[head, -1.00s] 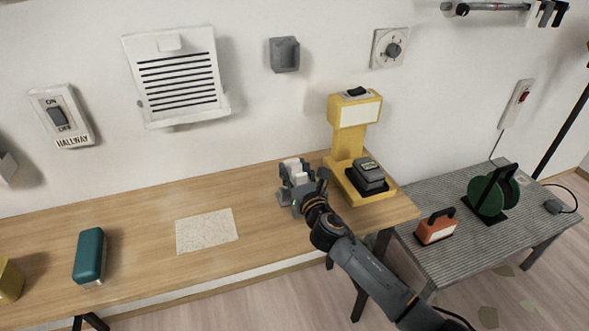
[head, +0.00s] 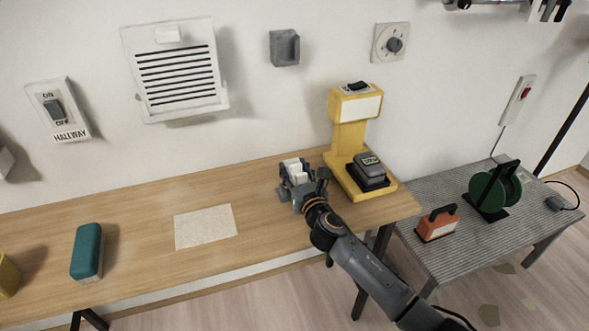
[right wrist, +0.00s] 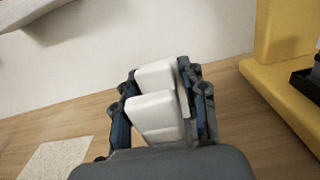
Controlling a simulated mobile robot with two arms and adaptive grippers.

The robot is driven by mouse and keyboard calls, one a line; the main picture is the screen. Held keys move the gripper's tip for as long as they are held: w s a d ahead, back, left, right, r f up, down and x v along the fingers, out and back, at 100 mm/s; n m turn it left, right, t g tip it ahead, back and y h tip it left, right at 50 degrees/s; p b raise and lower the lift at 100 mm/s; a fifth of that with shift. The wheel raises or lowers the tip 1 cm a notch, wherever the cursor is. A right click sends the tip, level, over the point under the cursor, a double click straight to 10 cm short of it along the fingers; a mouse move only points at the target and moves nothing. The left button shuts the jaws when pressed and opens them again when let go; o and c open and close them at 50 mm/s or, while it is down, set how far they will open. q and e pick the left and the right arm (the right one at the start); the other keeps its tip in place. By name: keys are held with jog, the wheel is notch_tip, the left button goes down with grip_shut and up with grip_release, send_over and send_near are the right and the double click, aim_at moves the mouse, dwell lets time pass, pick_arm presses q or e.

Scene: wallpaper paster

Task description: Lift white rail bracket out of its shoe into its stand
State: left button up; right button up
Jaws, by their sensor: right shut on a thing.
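My right gripper (head: 299,184) is over the wooden table, left of the yellow stand (head: 349,140). It is shut on a white piece (head: 292,167), which I take to be the rail bracket. In the right wrist view the white bracket (right wrist: 157,115) shows as two rounded white blocks with a gap between them, held between the dark fingers (right wrist: 160,100). Its underside is hidden, so I cannot tell whether it touches a shoe or the table. I cannot make out the shoe or bracket's stand for certain. My left gripper is not in view.
A black device (head: 369,171) sits on the yellow stand's base. A speckled sheet (head: 205,227) and a teal case (head: 87,252) lie on the wooden table (head: 140,205). A grey side table (head: 440,258) holds an orange box (head: 437,225) and a green reel (head: 487,195).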

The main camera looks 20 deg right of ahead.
jog(key=shift+f+b, duration=0.95)
jog(key=shift+f, duration=0.2)
jog(key=o, duration=1.3)
jog(key=shift+s, duration=0.15)
jog(key=s, duration=1.1)
jog(key=shift+s+d, duration=0.2)
jog(key=shift+s, duration=0.15)
